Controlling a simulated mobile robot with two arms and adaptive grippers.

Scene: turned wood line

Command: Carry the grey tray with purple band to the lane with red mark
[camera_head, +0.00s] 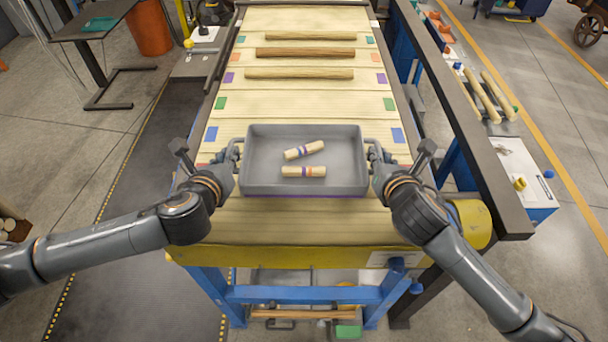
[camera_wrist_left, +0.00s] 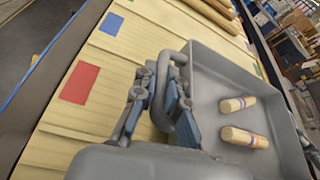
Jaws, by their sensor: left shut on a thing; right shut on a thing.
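The grey tray (camera_head: 254,163) is over the near end of the wooden slatted conveyor (camera_head: 300,222), and a thin purple band (camera_head: 330,196) shows along its lower front edge. Two short wooden pieces with coloured bands (camera_head: 304,150) lie in it. My left gripper (camera_head: 234,154) is shut on the tray's left handle, which also shows in the left wrist view (camera_wrist_left: 186,128). My right gripper (camera_head: 374,155) is shut on the right handle. A red mark (camera_wrist_left: 79,83) lies on the slats left of the tray in the left wrist view. I cannot tell whether the tray touches the slats.
Pairs of blue (camera_head: 211,133), green (camera_head: 221,103), purple, orange and other marks line the lanes further up the conveyor. Several long turned rods (camera_head: 299,74) lie across the far lanes. A dark rail (camera_head: 460,120) runs along the right side.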

